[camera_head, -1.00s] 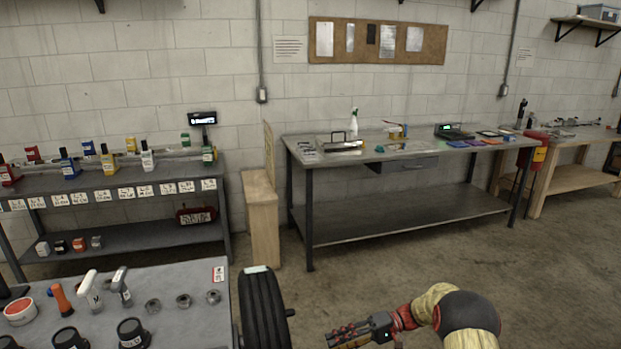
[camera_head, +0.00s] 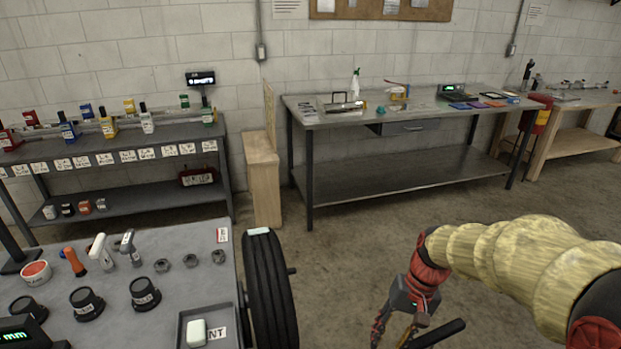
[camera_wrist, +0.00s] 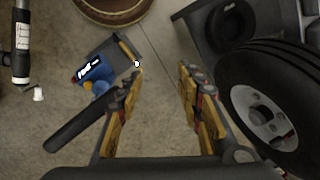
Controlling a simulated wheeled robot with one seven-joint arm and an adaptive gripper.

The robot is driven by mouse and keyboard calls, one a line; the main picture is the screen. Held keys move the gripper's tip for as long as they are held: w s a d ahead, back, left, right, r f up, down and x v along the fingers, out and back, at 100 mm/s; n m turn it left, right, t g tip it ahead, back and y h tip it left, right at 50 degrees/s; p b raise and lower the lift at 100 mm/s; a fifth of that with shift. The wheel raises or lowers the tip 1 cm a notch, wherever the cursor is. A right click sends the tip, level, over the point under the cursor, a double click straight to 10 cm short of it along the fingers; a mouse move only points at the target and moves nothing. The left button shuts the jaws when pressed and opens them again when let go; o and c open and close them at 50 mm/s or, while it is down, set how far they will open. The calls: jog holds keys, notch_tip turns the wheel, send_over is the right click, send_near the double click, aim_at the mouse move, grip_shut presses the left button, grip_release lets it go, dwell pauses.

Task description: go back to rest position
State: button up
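My gripper (camera_head: 395,335) hangs at the lower right of the head view, pointing down over the floor beyond the right side of the near grey table (camera_head: 170,265). My arm, in its yellow sleeve, reaches in from the right. In the wrist view my gripper (camera_wrist: 160,80) has its two yellow fingers spread apart, with only bare floor seen between them. It holds nothing. A blue device (camera_wrist: 95,72) with a dark bar shows beside and behind the left finger; its exact distance below is unclear.
A tyre (camera_head: 268,290) stands at the near table's right edge; it also shows in the wrist view (camera_wrist: 275,105). Knobs, nuts, tools and a small tray (camera_head: 205,318) are on that table. A shelf (camera_head: 110,150) and workbench (camera_head: 400,115) line the wall. Floor between is clear.

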jog(key=s+d+r+n+t+h+p, duration=0.1)
jog(key=s+r+t, duration=0.5)
jog(key=s+r, duration=0.7)
notch_tip(320, 180, up, 5)
jog(key=n+h+p, duration=0.1)
jog(key=p, duration=0.1)
jog(key=shift+s+r+t+h+p, duration=0.15)
jog(key=shift+s+t+h+p, duration=0.25)
